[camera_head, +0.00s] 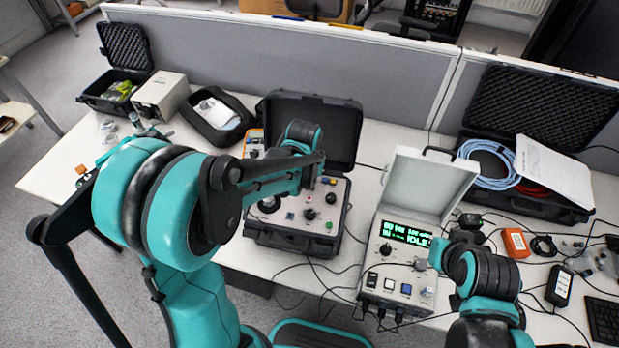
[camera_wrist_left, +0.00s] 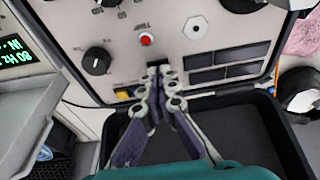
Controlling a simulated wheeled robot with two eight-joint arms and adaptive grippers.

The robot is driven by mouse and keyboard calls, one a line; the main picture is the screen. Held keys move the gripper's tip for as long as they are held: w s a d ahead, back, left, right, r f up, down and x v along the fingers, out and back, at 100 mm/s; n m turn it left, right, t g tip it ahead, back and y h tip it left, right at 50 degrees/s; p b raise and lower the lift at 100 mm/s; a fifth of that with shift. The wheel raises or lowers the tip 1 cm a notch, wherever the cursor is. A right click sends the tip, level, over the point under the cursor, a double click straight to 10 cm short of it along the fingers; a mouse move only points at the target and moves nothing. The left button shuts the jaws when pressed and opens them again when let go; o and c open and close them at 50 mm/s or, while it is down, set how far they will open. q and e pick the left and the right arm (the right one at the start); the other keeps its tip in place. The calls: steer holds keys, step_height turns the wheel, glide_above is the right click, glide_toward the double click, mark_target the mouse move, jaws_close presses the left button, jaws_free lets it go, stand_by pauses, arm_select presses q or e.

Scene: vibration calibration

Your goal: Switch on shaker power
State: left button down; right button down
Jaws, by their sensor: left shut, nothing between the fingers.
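The grey control panel (camera_head: 318,218) sits in an open black case in the middle of the desk, with knobs and a red button. In the left wrist view, the panel (camera_wrist_left: 205,58) shows a black knob (camera_wrist_left: 97,61), a red button (camera_wrist_left: 147,40) and a dark switch-like part (camera_wrist_left: 159,69). My left gripper (camera_wrist_left: 160,74) is shut and empty, its tips at this dark part and partly covering it. I cannot tell whether they touch, or the switch's position. In the head view my left arm hides the left fingers. My right gripper does not show.
A white instrument (camera_head: 395,262) with a lit green display (camera_head: 405,233) reading IDLE stands right of the case. The case's raised lid (camera_head: 335,125) stands behind the panel. Cables cross the desk. An open case (camera_head: 555,205) with coiled blue cable (camera_head: 487,160) is at right.

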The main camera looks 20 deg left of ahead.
arm_select(q)
steer(key=shift+s+f+b, duration=0.2)
steer(key=shift+f+b, duration=0.2)
steer(key=shift+f, duration=0.05)
steer(key=shift+w+r, duration=0.4)
steer(key=shift+w, duration=0.35)
